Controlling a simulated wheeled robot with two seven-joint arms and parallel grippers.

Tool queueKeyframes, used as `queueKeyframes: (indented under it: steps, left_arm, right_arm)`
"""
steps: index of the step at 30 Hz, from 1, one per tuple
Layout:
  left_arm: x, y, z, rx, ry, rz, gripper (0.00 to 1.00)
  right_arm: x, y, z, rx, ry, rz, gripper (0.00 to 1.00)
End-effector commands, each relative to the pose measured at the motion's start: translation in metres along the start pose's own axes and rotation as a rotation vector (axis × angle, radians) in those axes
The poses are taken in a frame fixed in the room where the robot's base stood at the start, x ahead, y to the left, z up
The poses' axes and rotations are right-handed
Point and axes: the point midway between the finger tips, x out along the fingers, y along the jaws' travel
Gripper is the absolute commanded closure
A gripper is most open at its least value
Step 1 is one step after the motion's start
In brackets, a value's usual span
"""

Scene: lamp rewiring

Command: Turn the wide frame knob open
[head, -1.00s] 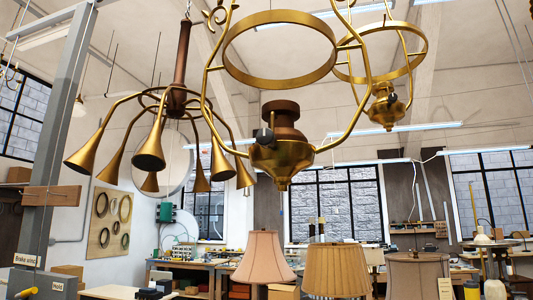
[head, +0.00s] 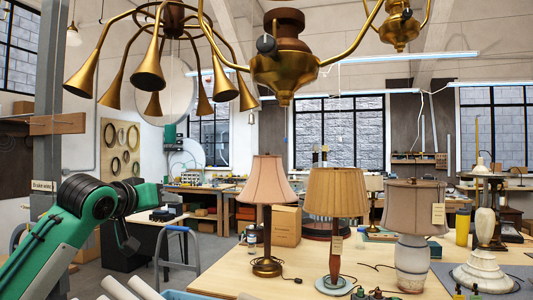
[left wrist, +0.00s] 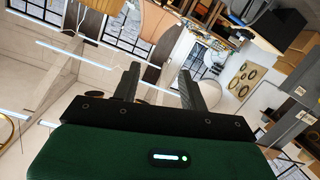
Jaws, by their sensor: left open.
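A hanging brass lamp body (head: 285,72) with curved frame arms is at the top centre of the head view. A dark round knob (head: 266,45) sits on its left side. A second brass body (head: 400,30) hangs behind to the right, with a similar dark knob (head: 406,14). The frames' upper parts are cut off, so I cannot compare their widths here. My left gripper (head: 129,244) is at the lower left, well below and left of both knobs. In the left wrist view its two dark fingers (left wrist: 160,70) are apart and empty. My right gripper is not in view.
A multi-arm brass chandelier (head: 155,65) hangs left of the lamp body. Below, a wooden table (head: 240,283) holds several shaded lamps, including a pink one (head: 268,182) and a pleated one (head: 336,192). A grey post (head: 47,110) stands at the left. Open air lies between the left arm and the knobs.

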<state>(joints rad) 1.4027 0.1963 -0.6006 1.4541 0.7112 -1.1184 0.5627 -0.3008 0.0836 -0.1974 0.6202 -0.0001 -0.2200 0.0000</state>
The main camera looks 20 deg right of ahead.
Motion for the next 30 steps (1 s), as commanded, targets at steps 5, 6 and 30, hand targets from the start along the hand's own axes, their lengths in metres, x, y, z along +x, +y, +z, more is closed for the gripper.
queueKeyframes:
  steps: [5, 6, 30]
  left_arm:
    - [-0.083, 0.098, -0.075, 0.115, 0.06, 0.067, 0.57]
    - [-0.103, 0.118, -0.086, 0.14, 0.068, 0.078, 0.57]
    - [-0.38, 0.34, -0.083, 0.591, 0.183, 0.023, 0.57]
  right_arm:
    - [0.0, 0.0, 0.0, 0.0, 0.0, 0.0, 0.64]
    - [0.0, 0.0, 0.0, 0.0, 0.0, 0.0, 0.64]
    - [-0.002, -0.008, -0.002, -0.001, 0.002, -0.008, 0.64]
